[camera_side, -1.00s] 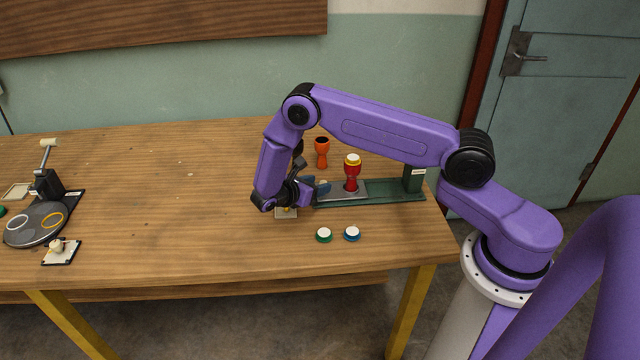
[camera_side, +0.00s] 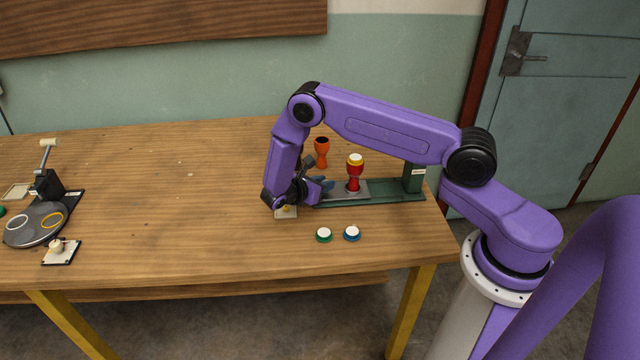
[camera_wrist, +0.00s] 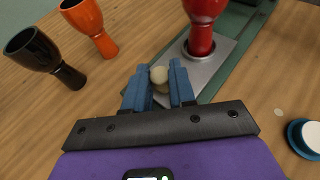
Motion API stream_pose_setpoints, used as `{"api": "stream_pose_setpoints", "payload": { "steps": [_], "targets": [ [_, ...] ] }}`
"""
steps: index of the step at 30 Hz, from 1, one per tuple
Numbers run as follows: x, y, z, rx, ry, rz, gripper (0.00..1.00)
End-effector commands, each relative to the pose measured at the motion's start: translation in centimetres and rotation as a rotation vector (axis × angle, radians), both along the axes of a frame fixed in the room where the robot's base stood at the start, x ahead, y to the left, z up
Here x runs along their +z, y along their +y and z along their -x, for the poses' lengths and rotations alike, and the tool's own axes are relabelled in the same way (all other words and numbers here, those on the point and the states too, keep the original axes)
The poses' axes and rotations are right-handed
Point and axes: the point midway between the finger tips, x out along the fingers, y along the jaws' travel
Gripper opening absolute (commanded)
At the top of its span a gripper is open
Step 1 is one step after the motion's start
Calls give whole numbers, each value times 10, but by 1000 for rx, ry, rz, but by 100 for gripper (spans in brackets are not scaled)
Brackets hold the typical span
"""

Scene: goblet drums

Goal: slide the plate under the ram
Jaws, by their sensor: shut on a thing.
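The plate (camera_side: 346,195) is a flat grey metal slab on a dark green track (camera_side: 390,189). A red goblet drum (camera_side: 354,174) with a yellow rim and pale top stands upright on it; its red body also shows in the wrist view (camera_wrist: 202,30). A green upright block (camera_side: 413,178) with a small label stands at the track's right end; I cannot tell whether it bears the ram. My gripper (camera_wrist: 158,82) is shut on a pale round knob (camera_wrist: 159,75) at the plate's near end. In the side view my gripper (camera_side: 321,186) is at the track's left end.
Two white-topped buttons, green-based (camera_side: 323,235) and blue-based (camera_side: 352,233), lie in front. The table's middle is clear.

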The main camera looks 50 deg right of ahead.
Motion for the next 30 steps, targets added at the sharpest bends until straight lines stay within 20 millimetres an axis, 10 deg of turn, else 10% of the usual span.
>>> {"api": "stream_pose_setpoints", "payload": {
  "steps": [13,27,28,30],
  "targets": [
    [1,-58,57,-3,4,4,0],
    [1,-67,67,-9,5,4,0],
    [1,-67,67,-10,5,4,35],
    [0,-67,67,-9,5,3,50]
  ]
}}
